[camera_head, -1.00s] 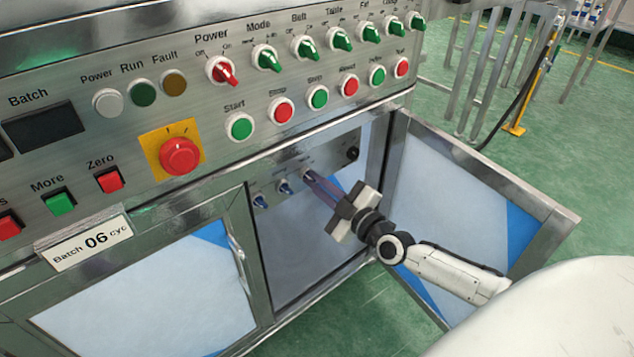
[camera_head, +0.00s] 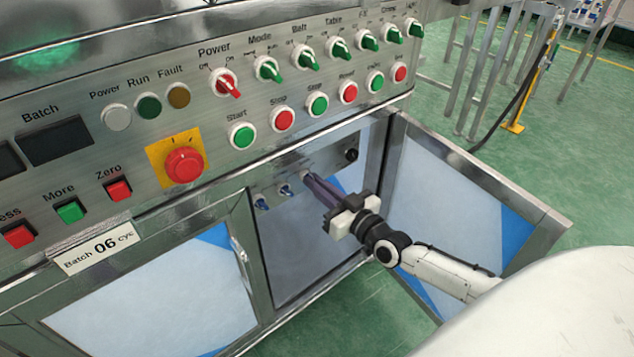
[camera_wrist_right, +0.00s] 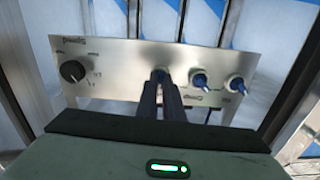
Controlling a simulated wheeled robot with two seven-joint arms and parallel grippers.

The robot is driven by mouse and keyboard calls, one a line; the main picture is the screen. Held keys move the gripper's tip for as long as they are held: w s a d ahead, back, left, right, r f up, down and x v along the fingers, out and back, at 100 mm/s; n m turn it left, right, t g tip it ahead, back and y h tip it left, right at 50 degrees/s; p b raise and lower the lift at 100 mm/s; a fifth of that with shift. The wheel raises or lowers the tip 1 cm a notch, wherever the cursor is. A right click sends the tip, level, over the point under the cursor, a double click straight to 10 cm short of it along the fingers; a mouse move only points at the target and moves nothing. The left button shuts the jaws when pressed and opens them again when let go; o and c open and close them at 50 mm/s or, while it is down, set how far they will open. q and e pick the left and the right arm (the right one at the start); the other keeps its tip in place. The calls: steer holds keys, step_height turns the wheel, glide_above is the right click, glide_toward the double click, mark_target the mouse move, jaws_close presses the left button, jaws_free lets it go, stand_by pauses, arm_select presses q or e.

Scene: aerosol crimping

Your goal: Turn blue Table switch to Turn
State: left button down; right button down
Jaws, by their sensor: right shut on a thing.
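A small inner panel (camera_head: 335,160) inside the open cabinet carries a row of blue switches and a black knob (camera_head: 351,154). My right gripper (camera_head: 309,179) is shut on the blue switch nearest the black knob. In the right wrist view the fingers (camera_wrist_right: 161,82) close around that blue switch (camera_wrist_right: 160,70), hiding most of it. Two more blue switches, a middle one (camera_wrist_right: 199,80) and an end one (camera_wrist_right: 236,84), sit beside it, free. The labels are too small to read, so I cannot tell which is Table. My left gripper is out of view.
Above is the main panel with a red Power switch (camera_head: 229,84), several green switches, push buttons and a red emergency stop (camera_head: 184,164). The open cabinet door (camera_head: 470,200) stands to the right of my right arm. A closed door (camera_head: 150,300) is at left.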

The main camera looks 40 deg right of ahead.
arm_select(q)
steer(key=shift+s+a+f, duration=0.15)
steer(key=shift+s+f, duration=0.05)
arm_select(e)
steer(key=shift+f+m, duration=0.1)
steer(key=shift+m, duration=4)
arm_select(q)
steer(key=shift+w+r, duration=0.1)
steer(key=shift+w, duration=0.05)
arm_select(e)
steer(key=c, duration=1.9)
jaws_free()
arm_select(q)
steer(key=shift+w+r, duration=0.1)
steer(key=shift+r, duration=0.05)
arm_select(e)
steer(key=shift+s, duration=0.15)
